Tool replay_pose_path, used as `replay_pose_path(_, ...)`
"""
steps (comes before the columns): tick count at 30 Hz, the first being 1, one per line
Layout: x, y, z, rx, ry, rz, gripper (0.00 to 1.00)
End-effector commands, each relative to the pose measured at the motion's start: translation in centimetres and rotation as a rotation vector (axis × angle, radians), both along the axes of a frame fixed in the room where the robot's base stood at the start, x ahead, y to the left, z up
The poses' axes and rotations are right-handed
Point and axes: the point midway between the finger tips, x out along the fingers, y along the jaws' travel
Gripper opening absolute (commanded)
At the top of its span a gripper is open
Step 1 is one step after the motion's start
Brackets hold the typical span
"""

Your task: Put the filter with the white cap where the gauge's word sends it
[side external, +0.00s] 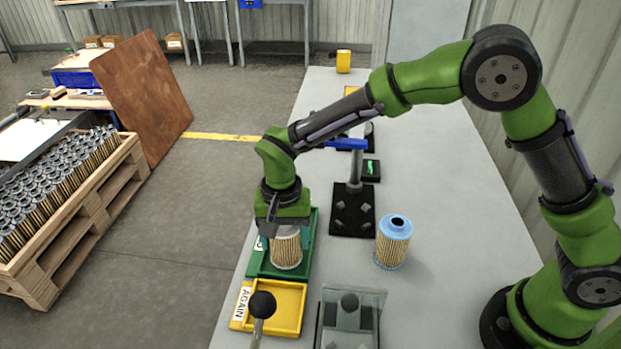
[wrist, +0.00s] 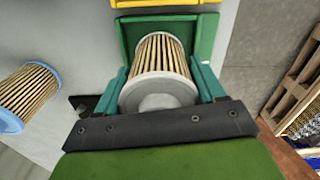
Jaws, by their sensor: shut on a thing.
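The filter with the white cap (side external: 287,250) has a pleated tan body and stands upright at the green tray (side external: 256,269); whether it touches the tray floor I cannot tell. My gripper (side external: 285,229) is above it, shut on its upper part. In the wrist view the white cap (wrist: 158,92) sits between my two teal fingers, with the green tray (wrist: 205,47) around and beyond it. The gauge's small display (side external: 371,169) glows green, but its word is too small to read. The green tray's label is mostly hidden behind my gripper.
A yellow tray (side external: 283,312) marked AGAIN adjoins the green one, empty, with a dark-knobbed lever (side external: 262,306) in front. A blue-capped filter (side external: 394,243) stands to the right. A black stand (side external: 352,210) and a clear box (side external: 350,322) are nearby.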

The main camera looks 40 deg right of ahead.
Motion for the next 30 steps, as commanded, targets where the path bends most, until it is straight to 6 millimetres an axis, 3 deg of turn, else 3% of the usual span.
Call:
replay_pose_path(27,0.01,0.01,-0.5,0.0,0.0,0.0,0.31)
replay_pose_path(28,0.01,0.01,-0.5,0.0,0.0,0.0,0.72)
replay_pose_path(30,0.01,0.01,-0.5,0.0,0.0,0.0,0.82)
